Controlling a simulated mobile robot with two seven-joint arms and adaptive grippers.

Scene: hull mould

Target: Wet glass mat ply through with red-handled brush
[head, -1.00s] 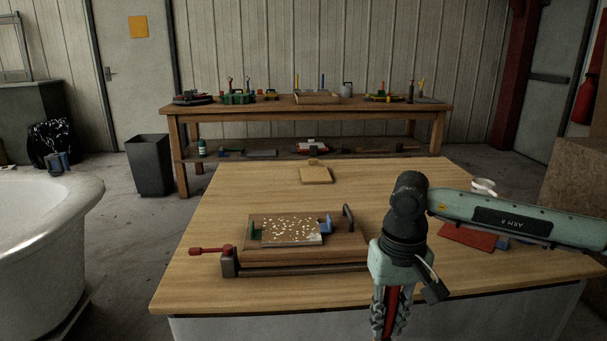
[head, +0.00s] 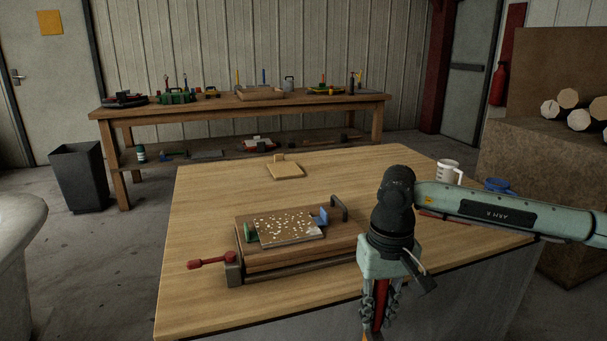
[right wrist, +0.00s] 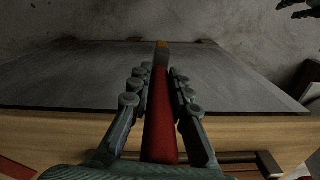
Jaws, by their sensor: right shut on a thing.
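My right gripper (head: 374,312) is shut on the red-handled brush (head: 380,289), at the table's front edge, to the right of the mat. The right wrist view shows the red handle (right wrist: 160,118) between the fingers (right wrist: 160,90), with an orange tip beyond a grey band. The brush points downward, clear of the mat. The glass mat ply (head: 287,229), a brown square with white flecks, lies on a wooden board (head: 270,262) between a green and a blue block. Dark finger-like parts at the right wrist view's top right corner may be my left gripper (right wrist: 297,10).
A small wooden block (head: 285,171) lies farther back. A white mug (head: 449,171) and a blue cup (head: 497,184) stand behind my right arm. The back left of the tabletop is clear.

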